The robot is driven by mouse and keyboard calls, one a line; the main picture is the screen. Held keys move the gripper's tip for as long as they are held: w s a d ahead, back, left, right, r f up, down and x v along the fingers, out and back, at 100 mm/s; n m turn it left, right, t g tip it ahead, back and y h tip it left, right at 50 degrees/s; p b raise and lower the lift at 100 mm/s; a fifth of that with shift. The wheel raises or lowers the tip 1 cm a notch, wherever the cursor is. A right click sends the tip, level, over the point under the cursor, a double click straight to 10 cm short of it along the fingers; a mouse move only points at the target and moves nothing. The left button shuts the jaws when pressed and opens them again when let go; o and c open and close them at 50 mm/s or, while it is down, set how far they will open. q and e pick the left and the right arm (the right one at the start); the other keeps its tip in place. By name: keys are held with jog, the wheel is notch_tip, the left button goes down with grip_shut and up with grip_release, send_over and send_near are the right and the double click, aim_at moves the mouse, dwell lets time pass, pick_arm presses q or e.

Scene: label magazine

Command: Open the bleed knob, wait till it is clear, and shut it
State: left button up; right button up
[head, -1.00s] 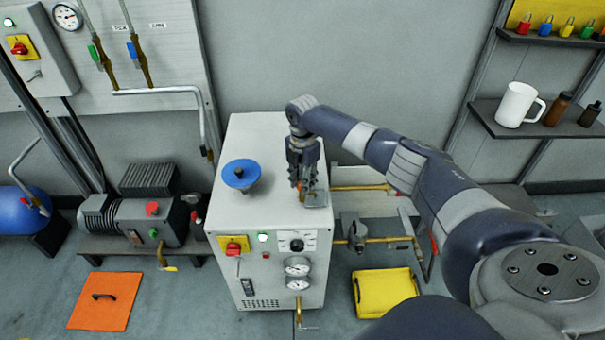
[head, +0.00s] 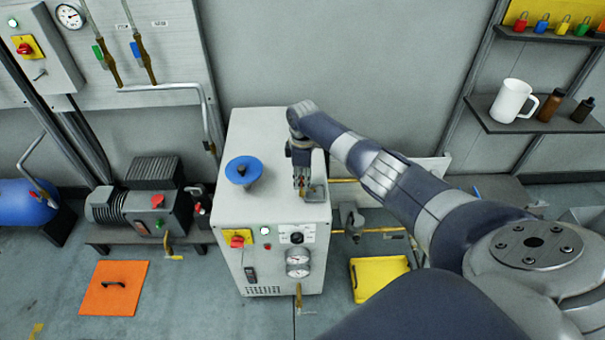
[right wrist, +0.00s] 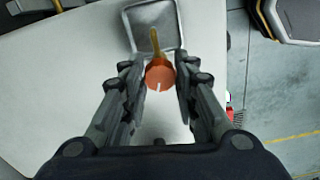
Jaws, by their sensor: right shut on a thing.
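The bleed knob (right wrist: 160,76) is a round orange-red knob with a white mark, seen from above in the right wrist view. A brass stem (right wrist: 155,43) runs from it over a small grey metal tray (right wrist: 148,12). My right gripper (right wrist: 161,82) is shut on the knob, one finger on each side. In the head view my right gripper (head: 301,184) points down at the right edge of the white cabinet's top (head: 265,135), and its fingers hide the knob. The small tray (head: 316,193) shows beside them. My left gripper is not in view.
A blue funnel-like part (head: 243,171) stands on the cabinet top, left of my gripper. A yellow bin (head: 380,277) and brass pipework (head: 370,233) are to the right.

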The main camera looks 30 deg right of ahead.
jog(key=m+p, duration=0.1)
jog(key=m, duration=0.2)
jog(key=shift+r+m, duration=0.1)
jog(key=shift+m, duration=0.3)
jog(key=m+p, duration=0.1)
jog(key=m, duration=0.2)
jog(key=shift+m+p, duration=0.3)
jog(key=shift+p, duration=0.05)
jog(key=m+p, duration=0.1)
jog(key=m, duration=0.2)
jog(key=shift+a, duration=0.1)
jog(key=shift+m, duration=1.6)
jog(key=o, duration=1.1)
